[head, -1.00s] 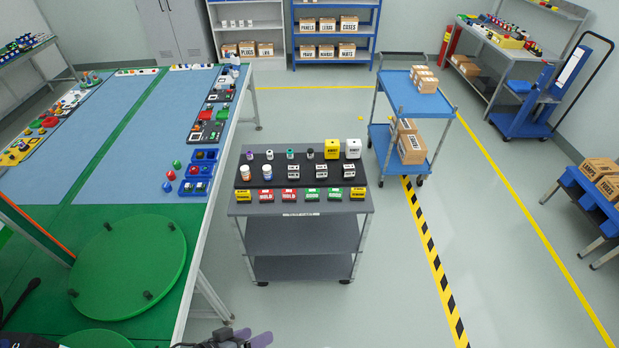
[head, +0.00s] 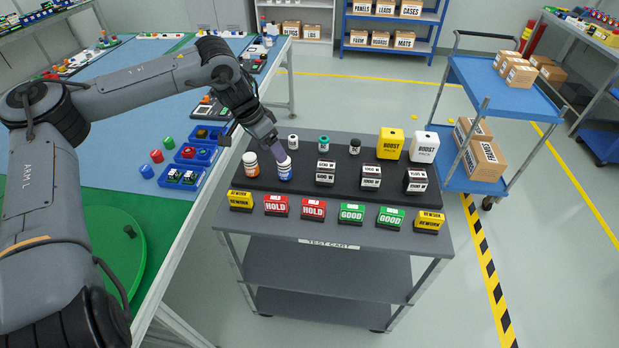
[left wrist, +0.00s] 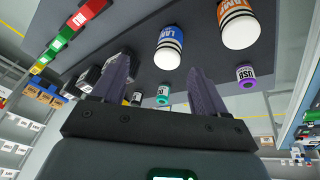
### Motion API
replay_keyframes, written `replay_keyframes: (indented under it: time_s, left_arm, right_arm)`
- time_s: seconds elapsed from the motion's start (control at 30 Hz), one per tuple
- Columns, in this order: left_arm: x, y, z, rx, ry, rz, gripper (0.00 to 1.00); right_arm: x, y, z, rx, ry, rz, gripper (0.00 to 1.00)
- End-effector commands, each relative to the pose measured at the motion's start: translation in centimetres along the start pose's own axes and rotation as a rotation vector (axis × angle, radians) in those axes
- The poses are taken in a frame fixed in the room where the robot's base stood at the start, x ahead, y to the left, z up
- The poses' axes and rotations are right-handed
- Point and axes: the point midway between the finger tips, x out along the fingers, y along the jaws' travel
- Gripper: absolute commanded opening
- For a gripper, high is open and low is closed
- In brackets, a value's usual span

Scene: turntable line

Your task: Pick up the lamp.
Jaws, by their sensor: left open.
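The lamp appears to be the small white canister with a blue band (head: 285,174), standing upright on the black board of the test cart. In the left wrist view its blue label (left wrist: 169,42) seems to read "LAM", partly cut off. My left gripper (head: 276,153) is just above and behind it, fingers slanting down toward its top. In the left wrist view the open, empty fingers (left wrist: 160,65) are spread on either side of the line to the canister, which lies beyond their tips. My right gripper is out of view.
A similar orange-banded canister (head: 251,165) stands close on the left. Small cylinders (head: 324,145), black-and-white blocks (head: 325,173) and yellow and white boost boxes (head: 391,145) share the black board (head: 420,163). Coloured sign blocks (head: 313,208) line the cart's front edge. The blue-topped table (head: 130,120) is left.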

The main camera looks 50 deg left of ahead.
Motion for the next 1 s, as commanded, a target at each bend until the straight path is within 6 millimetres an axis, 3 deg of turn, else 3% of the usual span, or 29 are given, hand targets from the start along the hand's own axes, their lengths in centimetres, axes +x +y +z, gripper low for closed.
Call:
replay_keyframes:
  time_s: [0.03,0.2,0.37,0.7,1.0]
  left_arm:
    - [0.6,-0.5,-0.4,0.022,0.019,-0.038,0.73]
    - [-0.4,-0.8,-1.5,0.058,0.054,-0.098,0.73]
    - [0.2,-0.8,-1.6,0.062,0.066,-0.105,0.73]
    - [4.4,-1.3,-1.9,0.062,0.067,-0.103,0.73]
    - [6.2,-1.6,-1.9,0.062,0.068,-0.103,0.73]
  right_arm:
    - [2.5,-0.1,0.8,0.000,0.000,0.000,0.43]
    - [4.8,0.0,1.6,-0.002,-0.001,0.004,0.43]
    - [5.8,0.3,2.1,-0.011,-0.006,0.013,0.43]
    - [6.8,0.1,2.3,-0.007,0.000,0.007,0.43]
    - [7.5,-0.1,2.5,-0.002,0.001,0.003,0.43]
